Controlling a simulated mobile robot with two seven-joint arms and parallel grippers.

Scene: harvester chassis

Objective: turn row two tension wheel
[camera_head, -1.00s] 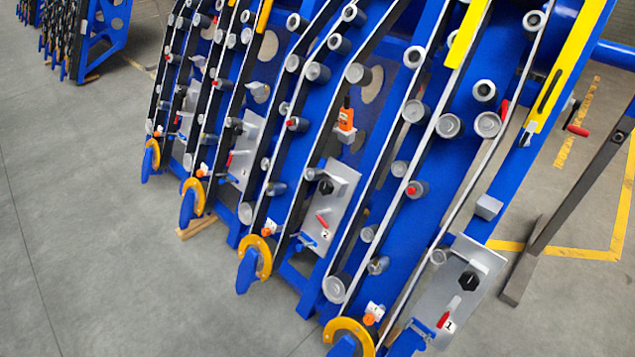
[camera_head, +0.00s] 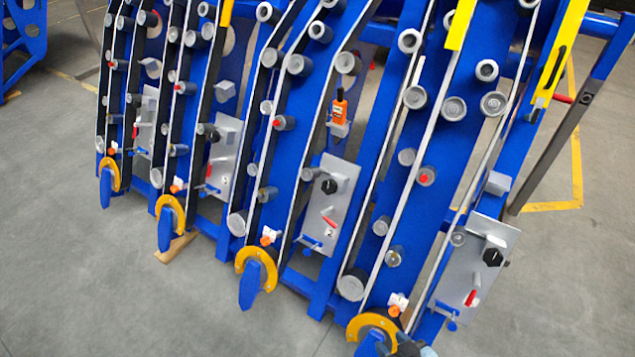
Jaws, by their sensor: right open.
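The row two panel (camera_head: 341,205) is a grey plate in the middle of the chassis. Its black wheel-like knob (camera_head: 329,186) sits near the top of the plate, with a red-handled lever (camera_head: 328,220) below it. My right gripper (camera_head: 406,345) is only partly in view at the bottom edge, beside the yellow ring of the nearest row. It is open, below and to the right of the row two panel and well apart from its knob. My left gripper is not in view.
The row one panel (camera_head: 476,268) at the right has a similar black knob (camera_head: 492,256). Blue row frames with rollers and belts fill the view. Yellow rings (camera_head: 372,322) with blue tips stick out at the bottom. Grey floor is clear at the lower left.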

